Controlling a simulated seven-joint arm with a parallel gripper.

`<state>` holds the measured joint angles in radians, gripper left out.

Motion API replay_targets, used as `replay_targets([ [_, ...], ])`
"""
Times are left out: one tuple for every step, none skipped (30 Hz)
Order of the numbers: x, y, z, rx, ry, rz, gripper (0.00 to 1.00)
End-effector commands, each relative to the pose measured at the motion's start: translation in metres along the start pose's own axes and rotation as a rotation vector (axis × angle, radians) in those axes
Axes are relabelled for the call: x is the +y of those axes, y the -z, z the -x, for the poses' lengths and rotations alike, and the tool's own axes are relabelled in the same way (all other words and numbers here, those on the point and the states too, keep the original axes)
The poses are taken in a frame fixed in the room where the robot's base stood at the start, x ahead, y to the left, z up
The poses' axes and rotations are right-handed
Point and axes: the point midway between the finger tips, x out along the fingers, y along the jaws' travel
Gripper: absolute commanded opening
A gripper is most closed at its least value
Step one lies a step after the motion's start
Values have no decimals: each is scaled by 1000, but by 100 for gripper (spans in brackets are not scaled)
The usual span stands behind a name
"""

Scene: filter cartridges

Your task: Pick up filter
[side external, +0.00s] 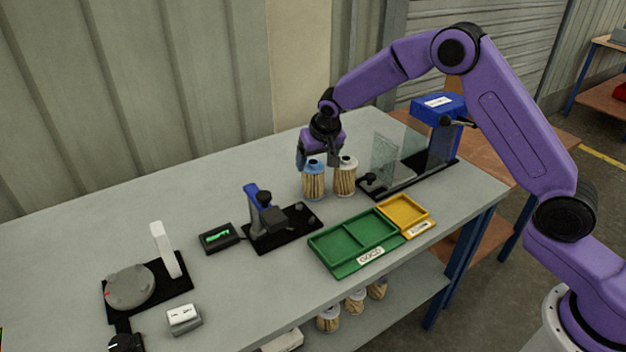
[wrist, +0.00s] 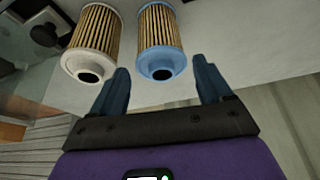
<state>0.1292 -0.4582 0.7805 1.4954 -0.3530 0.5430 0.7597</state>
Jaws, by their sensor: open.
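Two pleated filter cartridges stand on the grey table. One has a blue cap (side external: 314,182) and the other a white cap (side external: 345,179); they are side by side. In the wrist view the blue-capped filter (wrist: 160,42) lies ahead of and between my two fingers, and the white-capped filter (wrist: 95,44) is to the left, outside the left finger. My gripper (side external: 318,160) is at the top of the blue-capped filter in the side view. Its fingers (wrist: 163,80) are apart with nothing held between them. Whether a finger touches either filter cannot be told.
A green divided tray (side external: 345,268) and a yellow tray (side external: 404,214) lie in front of the filters. A clear-panelled stand (side external: 408,160) is to the right. A black-based fixture (side external: 285,228) and small display (side external: 218,238) are at left. More filters (side external: 328,319) sit on the shelf below.

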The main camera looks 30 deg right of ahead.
Motion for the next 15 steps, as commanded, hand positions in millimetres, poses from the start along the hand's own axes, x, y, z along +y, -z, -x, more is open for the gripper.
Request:
replay_targets([
  [0,0,-2,0,0,0,79],
  [0,0,-4,0,0,0,79],
  [0,0,-8,0,0,0,79],
  [0,-1,-12,0,0,0,79],
  [0,-1,-16,-1,0,1,79],
  [-1,-2,-22,-2,-1,1,79],
  [-1,-2,-26,-2,-1,1,79],
  [-1,-2,-30,-1,-1,2,79],
  [-1,-2,-36,-2,-1,2,79],
  [-1,-2,-39,0,0,1,79],
  [-1,-2,-42,0,0,1,79],
  [-1,-2,-46,0,0,1,79],
  [-1,-1,-48,0,0,1,79],
  [-1,-1,-50,1,0,1,79],
  [-1,-1,-51,1,1,1,79],
])
